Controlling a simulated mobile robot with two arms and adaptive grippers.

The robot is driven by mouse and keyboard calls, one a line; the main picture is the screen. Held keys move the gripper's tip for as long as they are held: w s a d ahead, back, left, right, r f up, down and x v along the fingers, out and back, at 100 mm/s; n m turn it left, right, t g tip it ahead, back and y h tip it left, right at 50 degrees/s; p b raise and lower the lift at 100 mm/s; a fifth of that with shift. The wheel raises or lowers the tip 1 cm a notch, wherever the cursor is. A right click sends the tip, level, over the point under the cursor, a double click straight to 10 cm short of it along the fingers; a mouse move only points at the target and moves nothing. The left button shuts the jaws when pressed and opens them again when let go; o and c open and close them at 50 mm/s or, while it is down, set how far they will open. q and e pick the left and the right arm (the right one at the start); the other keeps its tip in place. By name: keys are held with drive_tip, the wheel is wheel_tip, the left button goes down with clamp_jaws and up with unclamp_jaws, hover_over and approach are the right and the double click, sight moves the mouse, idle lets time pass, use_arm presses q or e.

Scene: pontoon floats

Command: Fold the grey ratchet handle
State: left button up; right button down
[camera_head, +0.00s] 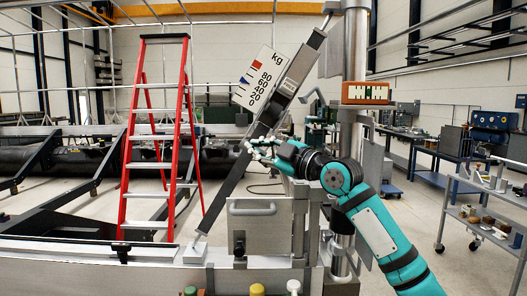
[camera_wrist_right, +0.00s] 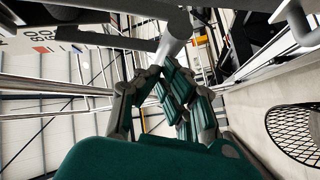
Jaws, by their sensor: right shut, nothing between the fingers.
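My right gripper (camera_head: 258,150) is at the middle of the head view, in front of the dark slanted beam (camera_head: 232,180). Its fingers are shut with nothing between them. In the right wrist view the fingers (camera_wrist_right: 162,82) point up towards a grey round bar (camera_wrist_right: 177,32) just beyond their tips. This bar may be the grey ratchet handle; I cannot tell for sure, nor whether the fingers touch it. In the head view the gripper and arm cover part of this area, and no ratchet handle stands out clearly. My left gripper is not in view.
A kg scale plate (camera_head: 262,78) is beside the slanted beam. A grey box with a bar handle (camera_head: 252,208) stands below the gripper. A red ladder (camera_head: 126,165) is at left, a tool trolley (camera_head: 482,215) at right. Open floor lies between arm and trolley.

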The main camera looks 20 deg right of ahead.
drive_tip(key=shift+w+a+f+t+b, duration=0.2)
drive_tip(key=shift+w+f+t+b, duration=0.3)
drive_tip(key=shift+w+f+t, duration=0.25)
drive_tip(key=shift+w+r, duration=0.1)
drive_tip(key=shift+w, duration=0.05)
